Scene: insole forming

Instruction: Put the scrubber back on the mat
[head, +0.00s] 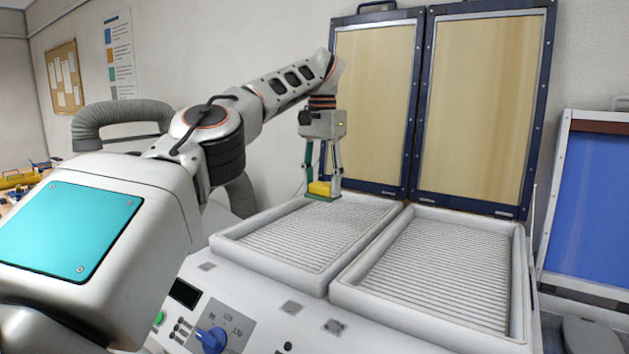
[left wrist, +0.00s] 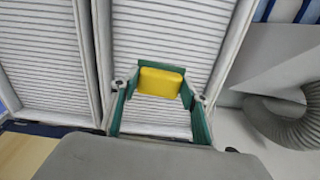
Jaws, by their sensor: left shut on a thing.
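The scrubber (head: 319,188), a yellow block with a green layer under it, is between the fingers of my left gripper (head: 324,183). The gripper points down and is shut on it. The scrubber is at the back of the left ribbed bed (head: 310,237); I cannot tell whether it touches the bed. In the left wrist view the yellow block (left wrist: 161,82) sits between the green fingers, over the ribs. I cannot make out a mat in either view. My right gripper is not in view.
A second ribbed bed (head: 437,265) lies to the right, empty. Two tan panels in dark blue frames (head: 372,97) stand upright behind the beds. A control panel with a blue knob (head: 212,340) is in front. A blue framed panel (head: 597,205) stands at right.

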